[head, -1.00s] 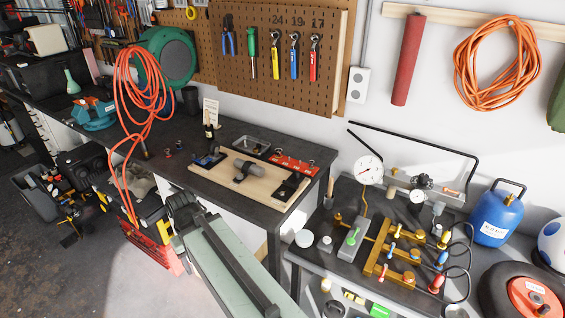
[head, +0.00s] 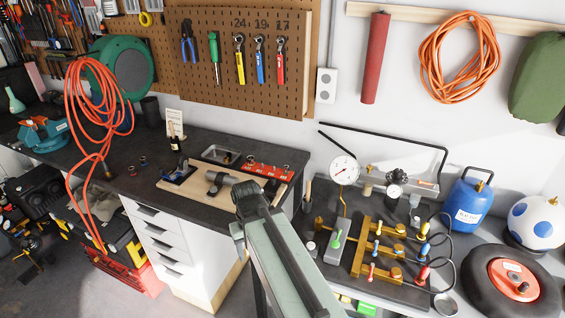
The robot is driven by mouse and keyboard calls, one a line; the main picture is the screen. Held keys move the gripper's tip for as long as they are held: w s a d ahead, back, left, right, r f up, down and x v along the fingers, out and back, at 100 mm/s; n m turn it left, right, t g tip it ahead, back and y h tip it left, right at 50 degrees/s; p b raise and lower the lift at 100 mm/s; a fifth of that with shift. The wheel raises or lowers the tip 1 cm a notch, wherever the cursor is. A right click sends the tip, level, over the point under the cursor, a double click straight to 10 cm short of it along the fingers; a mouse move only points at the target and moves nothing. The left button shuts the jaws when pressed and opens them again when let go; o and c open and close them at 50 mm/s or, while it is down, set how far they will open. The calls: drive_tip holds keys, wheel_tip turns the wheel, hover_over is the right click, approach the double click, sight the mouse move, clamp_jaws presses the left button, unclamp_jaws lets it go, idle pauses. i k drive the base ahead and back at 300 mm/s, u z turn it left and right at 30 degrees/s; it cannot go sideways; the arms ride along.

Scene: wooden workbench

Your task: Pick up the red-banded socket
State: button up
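Two small dark sockets with reddish parts stand on the dark bench top at the left, one socket (head: 143,160) a little behind the other socket (head: 131,171). More small sockets sit on a red rack (head: 267,171) at the back right of the bench. At this size I cannot tell which one is the red-banded socket. My pale green arm link rises from the bottom middle to in front of the bench's right end. I cannot make out my gripper's fingers, and nothing held shows.
A wooden board (head: 205,194) with a grey clamped cylinder lies in front of the rack. A metal tray (head: 221,155), a small card (head: 175,122) and a black cup (head: 151,111) stand behind. A coiled orange hose (head: 92,110) hangs at the left. A brass manifold (head: 375,248) is at the right.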

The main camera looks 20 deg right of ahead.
sight(132, 171)
drive_tip(key=z, duration=0.95)
drive_tip(key=k, duration=1.25)
drive_tip(key=u, duration=0.8)
drive_tip(key=i, duration=2)
drive_tip(key=z, duration=0.05)
